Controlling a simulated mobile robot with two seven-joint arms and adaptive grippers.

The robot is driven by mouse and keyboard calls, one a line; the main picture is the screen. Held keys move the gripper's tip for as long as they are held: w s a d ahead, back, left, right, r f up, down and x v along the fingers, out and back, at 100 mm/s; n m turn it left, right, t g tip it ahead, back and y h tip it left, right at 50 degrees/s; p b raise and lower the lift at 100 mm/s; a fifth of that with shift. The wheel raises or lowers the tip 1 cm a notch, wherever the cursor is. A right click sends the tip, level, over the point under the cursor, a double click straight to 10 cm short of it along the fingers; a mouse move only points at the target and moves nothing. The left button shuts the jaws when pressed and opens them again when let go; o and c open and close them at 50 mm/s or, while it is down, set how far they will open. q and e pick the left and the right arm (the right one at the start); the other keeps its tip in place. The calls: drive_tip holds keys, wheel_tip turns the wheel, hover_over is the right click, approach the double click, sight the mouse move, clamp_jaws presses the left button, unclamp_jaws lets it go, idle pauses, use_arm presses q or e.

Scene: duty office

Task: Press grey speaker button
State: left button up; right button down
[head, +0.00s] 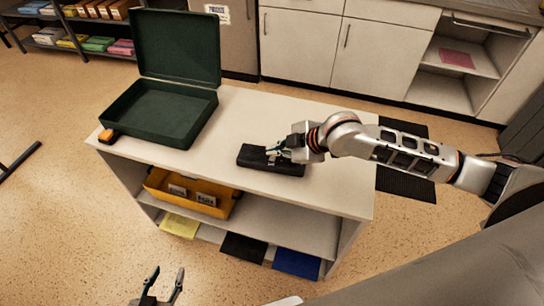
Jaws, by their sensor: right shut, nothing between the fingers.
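A black, low, long device (254,160) lies on the white table top near its front edge. No grey button can be made out on it; my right gripper covers part of its top. My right gripper (274,155) is shut with nothing in it, its fingertips at or just above the device's upper side. I cannot tell whether they touch it. My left gripper (165,281) is open and empty, low at the bottom of the view, in front of the table and well away from the device.
An open dark green case (160,112) stands on the left of the white table (325,190), with a small orange item (107,136) beside it. A yellow bin (187,195) sits on the shelf below. White cabinets (380,55) stand behind. The table's right side is clear under my arm.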

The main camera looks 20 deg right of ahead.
drive_tip(key=shift+f, duration=0.3)
drive_tip(key=shift+f, duration=0.2)
idle(0.6)
drive_tip(key=shift+f+p, duration=0.25)
drive_tip(key=shift+p, duration=0.05)
idle(0.3)
drive_tip(key=shift+r+p, duration=0.75)
drive_tip(key=shift+p, duration=0.45)
